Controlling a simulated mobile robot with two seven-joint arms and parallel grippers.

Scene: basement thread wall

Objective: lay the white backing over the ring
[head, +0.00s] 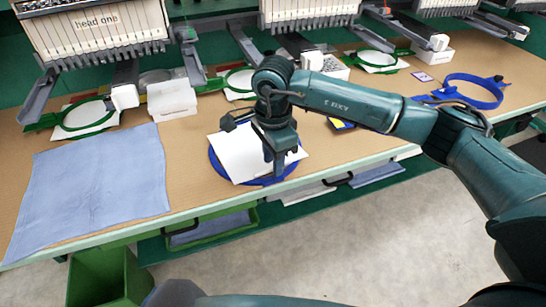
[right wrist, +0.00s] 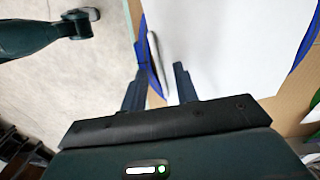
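The white backing (head: 237,158) lies as a flat sheet over a blue ring (head: 284,174) near the table's front edge. The ring's rim shows past the sheet along the left and front. My right gripper (head: 273,168) points down at the sheet's front right part and hides some of it. In the right wrist view, my right gripper (right wrist: 159,88) has its fingers apart near the edge of the backing (right wrist: 225,45). The blue ring (right wrist: 141,48) shows beside the sheet, with a pale rounded piece between the fingers. I see no grip on the sheet. My left gripper is not seen.
A blue cloth (head: 95,185) lies at the left of the table. Another blue ring (head: 478,92) lies at the right. A white box (head: 172,99) and several green hoops stand below the embroidery heads at the back. A green bin (head: 108,278) stands on the floor in front.

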